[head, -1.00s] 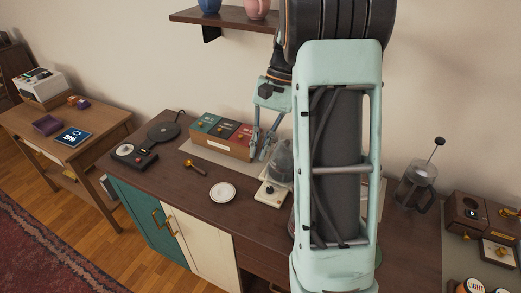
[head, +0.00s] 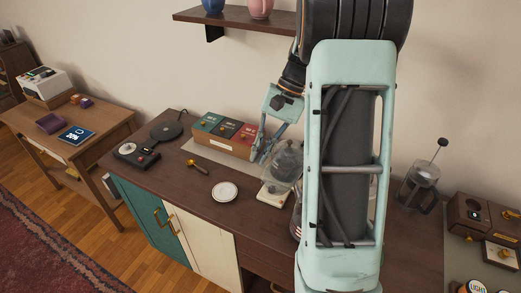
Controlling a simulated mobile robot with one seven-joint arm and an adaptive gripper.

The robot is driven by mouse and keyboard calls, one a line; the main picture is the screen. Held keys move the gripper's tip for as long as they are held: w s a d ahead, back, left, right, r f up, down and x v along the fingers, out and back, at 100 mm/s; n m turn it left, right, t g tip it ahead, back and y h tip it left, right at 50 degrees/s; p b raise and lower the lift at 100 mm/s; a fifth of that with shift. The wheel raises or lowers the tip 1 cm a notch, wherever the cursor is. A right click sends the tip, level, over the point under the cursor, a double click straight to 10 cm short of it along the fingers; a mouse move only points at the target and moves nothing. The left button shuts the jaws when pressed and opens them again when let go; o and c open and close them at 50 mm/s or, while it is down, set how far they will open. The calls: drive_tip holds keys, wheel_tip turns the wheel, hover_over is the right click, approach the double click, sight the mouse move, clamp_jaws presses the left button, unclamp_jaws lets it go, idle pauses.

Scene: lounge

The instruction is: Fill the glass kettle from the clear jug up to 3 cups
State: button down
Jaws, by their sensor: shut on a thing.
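My gripper (head: 263,148) is at the far end of my arm, low over the sideboard. It is shut at the left side of a clear vessel, which looks like the clear jug (head: 272,177); the grip itself is small and blurred. The glass kettle (head: 289,158) shows as clear, rounded glass just behind and right of it, above a pale base (head: 271,195) with a dark knob. The two clear outlines overlap, so I cannot tell whether they touch. The water level and cup marks cannot be read. My arm covers the area right of the kettle.
A box with green, dark and red sections (head: 223,135) stands left of my gripper. A white saucer (head: 225,192), a brass scoop (head: 197,167) and a black device (head: 136,154) lie left. A French press (head: 418,188) and wooden grinder (head: 470,212) stand right. A shelf (head: 235,20) hangs above.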

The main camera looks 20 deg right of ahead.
drive_tip(key=shift+f, duration=0.25)
drive_tip(key=shift+r+t+y, duration=0.5)
drive_tip(key=shift+r, duration=0.1)
drive_tip(key=shift+f+b, duration=0.6)
drive_tip(key=shift+f, duration=0.3)
wheel_tip(320, 180, down, 4)
drive_tip(key=b, duration=0.3)
drive_tip(key=shift+t+y, duration=0.3)
drive_tip(key=shift+y, duration=0.1)
idle(0.5)
idle(1.5)
drive_tip(key=shift+r+b, duration=0.25)
drive_tip(key=shift+b, duration=0.05)
